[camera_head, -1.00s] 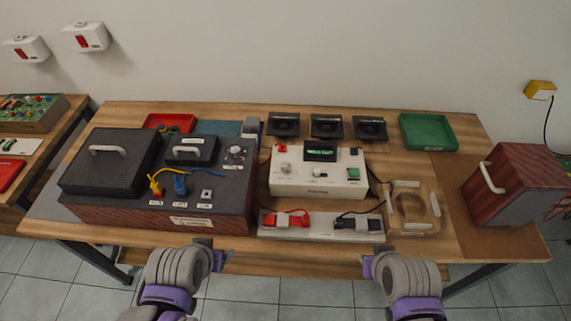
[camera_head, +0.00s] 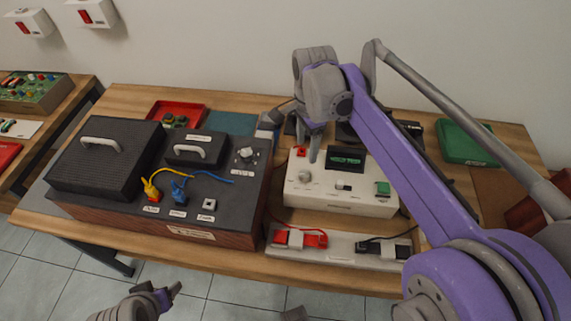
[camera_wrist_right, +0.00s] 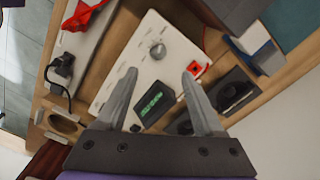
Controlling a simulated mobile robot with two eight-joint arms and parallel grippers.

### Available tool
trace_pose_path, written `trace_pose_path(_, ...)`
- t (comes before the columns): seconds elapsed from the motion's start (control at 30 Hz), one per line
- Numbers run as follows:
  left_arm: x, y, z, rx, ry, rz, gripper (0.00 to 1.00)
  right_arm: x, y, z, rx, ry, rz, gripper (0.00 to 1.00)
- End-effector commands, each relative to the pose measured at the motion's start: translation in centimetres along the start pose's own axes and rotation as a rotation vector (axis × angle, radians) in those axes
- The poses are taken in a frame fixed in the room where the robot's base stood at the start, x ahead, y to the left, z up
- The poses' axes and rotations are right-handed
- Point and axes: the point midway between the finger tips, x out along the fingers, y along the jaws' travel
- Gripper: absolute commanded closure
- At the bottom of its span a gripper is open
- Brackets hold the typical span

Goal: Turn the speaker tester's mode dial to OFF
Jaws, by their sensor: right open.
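The speaker tester (camera_head: 330,200) is a white box with a lit green display (camera_head: 345,160), standing right of the dark hi-fi unit. Its round grey dial (camera_head: 304,177) is on the top left of the panel; its setting is too small to read. The dial also shows in the right wrist view (camera_wrist_right: 157,51), just beyond the fingertips and roughly between them. My right gripper (camera_head: 309,146) is open and empty above the tester's back left part, apart from the dial. It shows in the right wrist view (camera_wrist_right: 160,73). My left gripper (camera_head: 170,291) is low in front of the table; its opening is unclear.
The dark hi-fi unit (camera_head: 165,215) with yellow and blue plugs stands left. A strip (camera_head: 340,250) with red and black clips lies in front of the tester. A green tray (camera_head: 465,145) is back right. My right arm hides much of the right side and the speakers.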

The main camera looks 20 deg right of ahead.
Motion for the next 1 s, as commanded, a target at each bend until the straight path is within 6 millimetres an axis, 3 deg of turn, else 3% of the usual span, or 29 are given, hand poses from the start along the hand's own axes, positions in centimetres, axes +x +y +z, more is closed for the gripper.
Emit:
trace_pose_path(0.6,0.9,0.0,0.6,0.000,-0.004,0.000,0.31,9.6,0.0,0.0,0.001,0.000,0.000,0.31)
trace_pose_path(1.0,0.9,0.0,0.7,0.000,-0.004,0.000,0.31,10.6,0.0,0.0,0.001,0.000,-0.001,0.31)
